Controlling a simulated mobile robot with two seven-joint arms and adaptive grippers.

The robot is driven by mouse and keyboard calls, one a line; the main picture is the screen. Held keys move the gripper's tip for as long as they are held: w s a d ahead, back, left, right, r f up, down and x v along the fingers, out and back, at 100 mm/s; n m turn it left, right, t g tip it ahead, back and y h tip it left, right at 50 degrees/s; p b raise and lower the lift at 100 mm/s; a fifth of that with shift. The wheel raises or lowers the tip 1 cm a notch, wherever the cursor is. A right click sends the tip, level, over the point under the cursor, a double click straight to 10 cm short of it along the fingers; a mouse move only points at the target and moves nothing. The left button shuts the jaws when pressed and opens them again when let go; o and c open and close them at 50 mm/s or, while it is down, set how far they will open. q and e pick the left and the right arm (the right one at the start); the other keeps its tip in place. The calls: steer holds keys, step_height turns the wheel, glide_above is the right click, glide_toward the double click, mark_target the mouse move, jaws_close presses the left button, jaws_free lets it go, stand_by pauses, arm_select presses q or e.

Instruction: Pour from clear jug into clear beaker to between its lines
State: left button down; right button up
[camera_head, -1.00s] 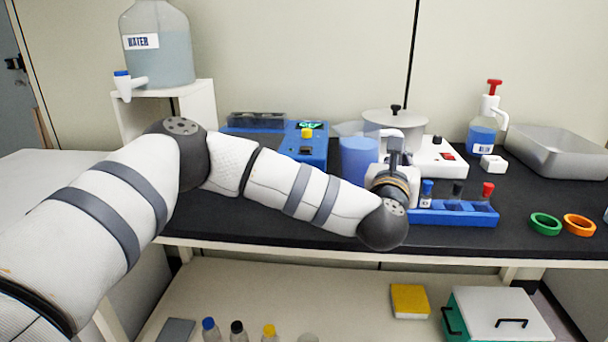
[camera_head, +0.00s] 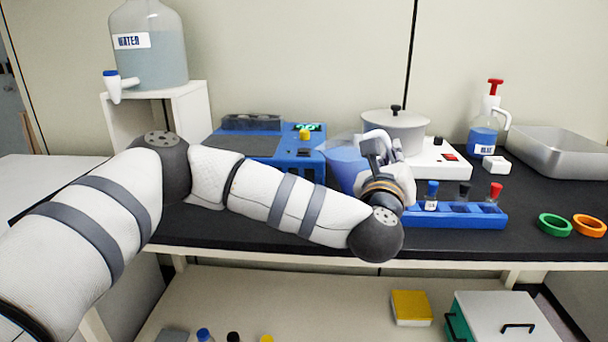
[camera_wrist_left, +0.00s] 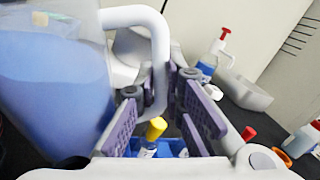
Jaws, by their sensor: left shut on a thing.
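My arm and wrist hide part of the jug. I cannot make out the clear beaker in either view. My right gripper is not in view.
A blue rack (camera_head: 455,218) with capped vials stands right of my wrist. Behind are a blue device (camera_head: 300,150) and a pot (camera_head: 395,130) on a white base. Green (camera_head: 555,224) and orange (camera_head: 589,225) rings lie at right. A water carboy (camera_head: 150,50) stands at left.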

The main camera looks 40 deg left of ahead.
arm_select(q)
steer(key=shift+s+a+r, duration=0.1)
steer(key=shift+a+r, duration=0.05)
steer(key=shift+r, duration=0.05)
steer(key=shift+a+n, duration=0.1)
steer(key=shift+n, duration=0.2)
steer(key=shift+a+r, duration=0.1)
steer(key=shift+s+r, duration=0.1)
steer(key=shift+s+a+r+n, duration=0.3)
steer(key=shift+a+r+n, duration=0.45)
steer(key=shift+r+n, duration=0.25)
stand_by(1.6)
